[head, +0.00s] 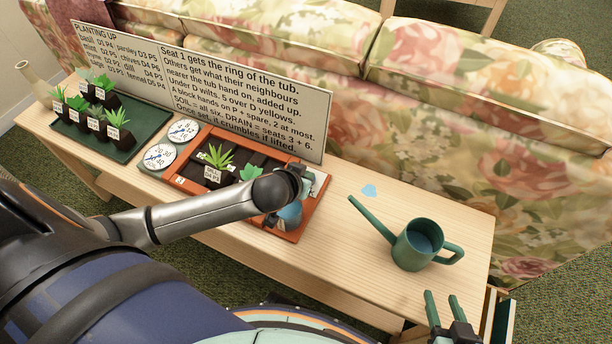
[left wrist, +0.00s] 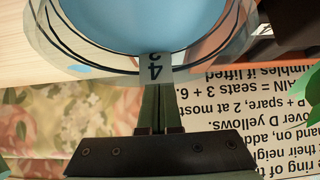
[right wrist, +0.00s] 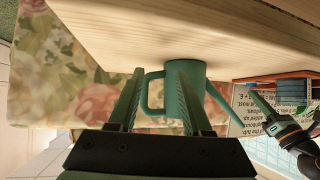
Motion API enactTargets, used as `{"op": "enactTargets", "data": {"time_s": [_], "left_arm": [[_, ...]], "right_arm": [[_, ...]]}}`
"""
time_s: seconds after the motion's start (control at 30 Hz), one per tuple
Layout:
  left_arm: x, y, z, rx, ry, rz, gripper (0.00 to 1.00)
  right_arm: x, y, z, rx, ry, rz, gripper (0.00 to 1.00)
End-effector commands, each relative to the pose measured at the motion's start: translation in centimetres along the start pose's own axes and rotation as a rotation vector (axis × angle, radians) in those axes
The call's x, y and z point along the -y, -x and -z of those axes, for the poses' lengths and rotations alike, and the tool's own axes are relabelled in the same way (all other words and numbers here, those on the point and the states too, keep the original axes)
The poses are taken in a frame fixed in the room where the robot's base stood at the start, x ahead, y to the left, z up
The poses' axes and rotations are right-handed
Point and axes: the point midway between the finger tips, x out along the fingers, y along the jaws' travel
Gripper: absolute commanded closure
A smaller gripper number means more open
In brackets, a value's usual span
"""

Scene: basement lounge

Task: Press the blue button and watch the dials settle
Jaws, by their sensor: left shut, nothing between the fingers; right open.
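A large light-blue round piece with a clear rim, apparently the blue button (left wrist: 145,20), fills the top of the left wrist view. In the head view it is mostly hidden under my left wrist. My left gripper (left wrist: 157,92) is shut and empty, its fingertips at the rim beside a "4" label; I cannot tell whether they touch. Two white dials (head: 184,131) (head: 160,157) lie left of the terracotta planter tray (head: 310,212); their needles are too small to read. My right gripper (head: 446,310) is open and empty at the table's front right; its fingers also show in the right wrist view (right wrist: 155,85).
A green watering can (head: 412,248) stands on the wooden table (head: 350,265), near my right gripper. A dark green tray (head: 130,148) holds several labelled plants at left. A text board (head: 240,95) stands behind, against the floral sofa (head: 440,120). A pale-blue drop mark (head: 369,190) lies on the table.

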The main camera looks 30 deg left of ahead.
Motion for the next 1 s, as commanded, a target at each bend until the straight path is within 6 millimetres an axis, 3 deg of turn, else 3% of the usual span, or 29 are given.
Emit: {"op": "enactTargets", "data": {"time_s": [0.53,0.8,1.0], "left_arm": [[-0.1,-0.5,-0.5,0.001,0.002,-0.001,1.0],[0.0,-1.5,-1.7,0.006,0.0,0.001,1.0],[0.0,-1.5,-2.0,0.014,0.0,0.003,1.0]], "right_arm": [[-0.1,-0.1,0.5,-0.019,0.003,-0.001,0.51],[0.2,-0.2,-2.1,0.071,-0.016,0.007,0.51],[0.4,-0.1,-2.2,0.073,-0.021,0.008,0.51]]}}
